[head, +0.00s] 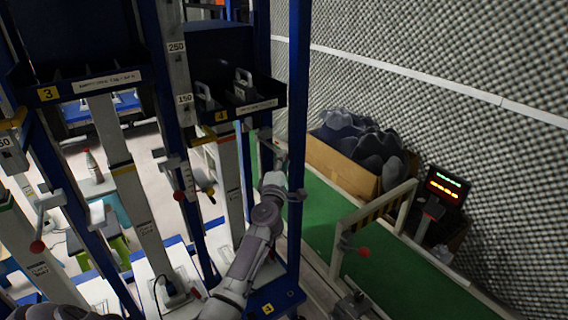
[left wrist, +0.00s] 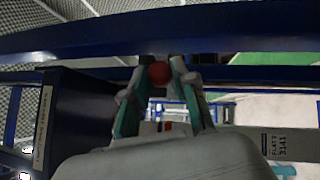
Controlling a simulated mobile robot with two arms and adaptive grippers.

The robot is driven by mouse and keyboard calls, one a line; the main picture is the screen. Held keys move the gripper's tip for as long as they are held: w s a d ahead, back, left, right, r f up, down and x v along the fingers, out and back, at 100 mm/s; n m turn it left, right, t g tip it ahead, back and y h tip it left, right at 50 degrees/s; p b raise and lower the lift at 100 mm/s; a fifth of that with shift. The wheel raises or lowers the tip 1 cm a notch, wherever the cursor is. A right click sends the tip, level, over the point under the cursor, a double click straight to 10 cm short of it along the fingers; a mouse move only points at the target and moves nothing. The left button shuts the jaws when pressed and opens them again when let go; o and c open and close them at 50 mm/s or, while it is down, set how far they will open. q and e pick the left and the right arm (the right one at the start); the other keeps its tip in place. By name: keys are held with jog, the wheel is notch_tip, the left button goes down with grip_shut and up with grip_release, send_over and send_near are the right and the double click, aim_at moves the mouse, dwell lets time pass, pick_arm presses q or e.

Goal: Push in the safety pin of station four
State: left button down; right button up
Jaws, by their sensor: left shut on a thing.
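Station four stands in the middle of the head view, with a yellow 4 label on its dark tray (head: 262,105) and another on its blue base plate (head: 285,298). My left gripper (head: 273,180) reaches up to the station's right side, next to the blue upright (head: 298,130). In the left wrist view my left gripper (left wrist: 162,80) is shut on the red ball knob (left wrist: 159,73) of the safety pin. The knob sits between the two fingers, close to a blue beam. In the head view the gripper hides the knob, and how far the pin is in cannot be told.
Station three's tray (head: 75,85) and posts stand at the left, with other red knobs (head: 179,196). The green floor strip (head: 400,275) has free room.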

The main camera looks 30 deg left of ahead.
pick_arm(q)
jog(key=w+a+b, duration=0.2)
jog(key=w+a, duration=0.1)
jog(key=a, duration=0.4)
jog(key=shift+a, duration=0.2)
jog(key=c, duration=1.3)
grip_release()
jog(key=shift+r, duration=0.1)
jog(key=o, duration=0.4)
jog(key=shift+w+a, duration=0.1)
jog(key=shift+a, duration=0.05)
send_near(269, 146)
jog(key=v, duration=0.3)
jog(key=shift+a, duration=0.15)
jog(key=shift+f, duration=0.25)
